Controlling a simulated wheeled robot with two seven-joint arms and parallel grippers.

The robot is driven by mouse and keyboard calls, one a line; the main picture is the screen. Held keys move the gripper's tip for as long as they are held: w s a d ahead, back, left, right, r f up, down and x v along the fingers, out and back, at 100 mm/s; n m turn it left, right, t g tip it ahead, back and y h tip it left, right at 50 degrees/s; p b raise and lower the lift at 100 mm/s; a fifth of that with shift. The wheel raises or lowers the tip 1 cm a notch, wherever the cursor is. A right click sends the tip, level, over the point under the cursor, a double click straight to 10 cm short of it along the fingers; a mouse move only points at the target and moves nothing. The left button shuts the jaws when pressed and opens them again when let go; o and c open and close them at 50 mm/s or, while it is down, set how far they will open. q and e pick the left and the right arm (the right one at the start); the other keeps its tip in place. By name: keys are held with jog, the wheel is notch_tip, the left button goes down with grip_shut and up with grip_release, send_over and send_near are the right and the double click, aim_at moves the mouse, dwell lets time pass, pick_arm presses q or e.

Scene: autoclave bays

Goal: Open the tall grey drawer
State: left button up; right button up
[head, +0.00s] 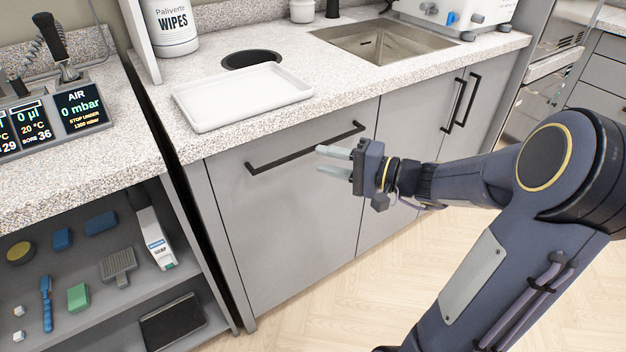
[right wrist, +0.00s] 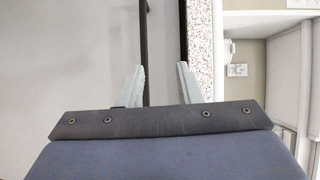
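The tall grey drawer (head: 285,225) is the left front under the counter, and it looks shut. Its black bar handle (head: 288,155) runs across near the top edge. My right gripper (head: 321,160) is in front of the drawer near the handle's right half, fingers pointing at the front. In the right wrist view its two pale fingers (right wrist: 159,85) are apart. The handle (right wrist: 144,45) lines up with the gap between them, nearer the left finger. I cannot tell whether the fingers touch it or stop short. My left gripper is not in view.
A white tray (head: 243,97) lies on the speckled counter above the drawer, beside a round black opening (head: 251,60) and a sink (head: 385,42). A cabinet with two upright handles (head: 460,103) is to the right. Open shelves with small tools stand at left. The floor in front is clear.

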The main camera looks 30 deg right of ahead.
jog(key=m+t+h+b, duration=0.1)
jog(key=m+t+h, duration=0.1)
send_near(313, 147)
jog(key=x, duration=1)
jog(key=shift+f, duration=0.25)
grip_shut()
